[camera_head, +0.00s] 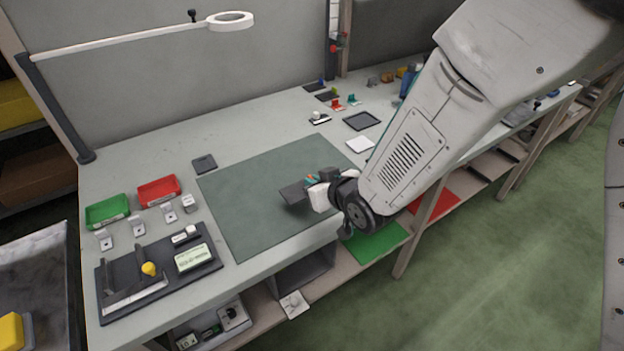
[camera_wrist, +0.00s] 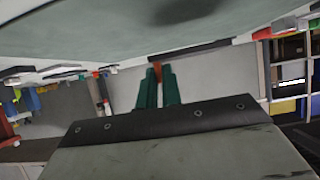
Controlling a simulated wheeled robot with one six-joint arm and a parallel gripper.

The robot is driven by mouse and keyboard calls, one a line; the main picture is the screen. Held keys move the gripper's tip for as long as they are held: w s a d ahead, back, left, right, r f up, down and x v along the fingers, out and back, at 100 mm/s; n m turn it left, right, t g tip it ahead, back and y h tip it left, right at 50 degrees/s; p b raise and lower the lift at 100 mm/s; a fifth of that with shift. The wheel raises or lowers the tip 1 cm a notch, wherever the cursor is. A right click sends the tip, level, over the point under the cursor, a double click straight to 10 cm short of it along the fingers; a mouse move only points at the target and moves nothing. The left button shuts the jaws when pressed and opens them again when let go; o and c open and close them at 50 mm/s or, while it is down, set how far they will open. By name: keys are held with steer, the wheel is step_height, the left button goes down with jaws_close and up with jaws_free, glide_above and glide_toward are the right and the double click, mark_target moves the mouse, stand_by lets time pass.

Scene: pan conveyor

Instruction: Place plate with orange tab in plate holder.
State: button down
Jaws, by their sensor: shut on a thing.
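My gripper (camera_head: 312,181) is above the green-grey mat at the middle of the workbench. It holds a flat dark plate (camera_head: 292,193), which is tilted and clear of the mat. In the wrist view, the green fingers (camera_wrist: 160,85) are closed around an orange tab (camera_wrist: 157,70). The plate shows there as a thin dark strip (camera_wrist: 195,50) beyond the fingertips. I cannot tell for sure which item is the plate holder. Small red and green stands (camera_head: 337,104) are at the back right of the bench.
The mat (camera_head: 245,195) is bare around my gripper. A green tray (camera_head: 107,211), a red tray (camera_head: 158,190) and a dark fixture board (camera_head: 125,309) are at the left. A dark square tray (camera_head: 361,121) and a white square (camera_head: 360,144) lie behind my arm. A ring lamp (camera_head: 230,20) hangs above.

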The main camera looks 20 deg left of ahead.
steer(key=shift+w+a, duration=0.25)
steer(key=shift+w, duration=0.15)
steer(key=f, duration=0.2)
steer(key=w+f, duration=0.1)
steer(key=shift+a, duration=0.25)
steer(key=shift+f, duration=0.3)
steer(key=shift+f, duration=0.15)
steer(key=c, duration=1.6)
jaws_free()
steer(key=shift+o, duration=0.2)
